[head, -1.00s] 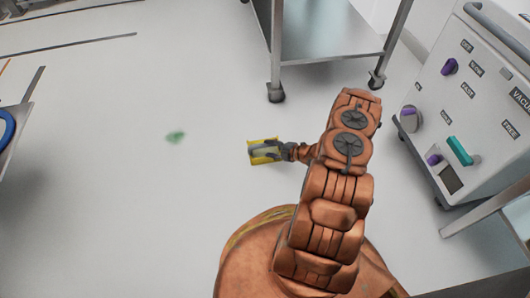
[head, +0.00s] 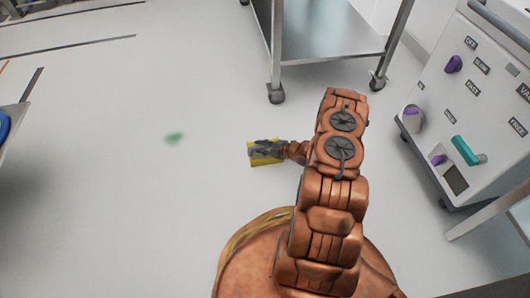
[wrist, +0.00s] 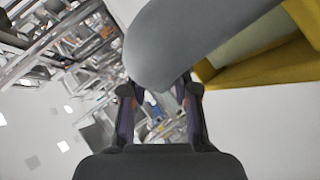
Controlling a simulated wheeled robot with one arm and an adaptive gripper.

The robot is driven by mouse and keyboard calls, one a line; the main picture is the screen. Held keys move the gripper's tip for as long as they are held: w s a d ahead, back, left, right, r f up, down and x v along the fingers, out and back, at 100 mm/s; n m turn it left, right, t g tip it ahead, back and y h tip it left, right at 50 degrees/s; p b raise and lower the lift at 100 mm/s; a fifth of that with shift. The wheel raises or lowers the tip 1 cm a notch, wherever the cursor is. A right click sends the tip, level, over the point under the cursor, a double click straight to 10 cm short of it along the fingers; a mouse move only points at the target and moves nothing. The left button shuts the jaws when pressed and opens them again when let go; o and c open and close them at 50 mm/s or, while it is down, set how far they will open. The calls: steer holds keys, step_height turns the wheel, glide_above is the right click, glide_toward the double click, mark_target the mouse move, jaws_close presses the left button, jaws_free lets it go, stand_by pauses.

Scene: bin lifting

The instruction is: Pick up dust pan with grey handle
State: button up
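The dust pan (head: 266,160) is yellow with a grey handle. It is at my gripper's end in the middle of the head view, tilted. In the wrist view its large, rounded grey handle (wrist: 185,35) crosses the top, and part of its yellow pan (wrist: 262,66) shows at the upper right. My gripper (wrist: 160,92) has its two dark fingers on either side of the handle's near end and appears shut on it. In the head view my gripper (head: 268,146) is small, and its contact with the handle cannot be made out.
A green stain (head: 174,138) lies on the open white floor to the left. A metal trolley (head: 330,50) on castors stands behind the dust pan. A white machine with knobs (head: 470,110) stands at the right. The left floor is largely clear.

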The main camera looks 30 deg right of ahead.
jaws_close()
stand_by(0.5)
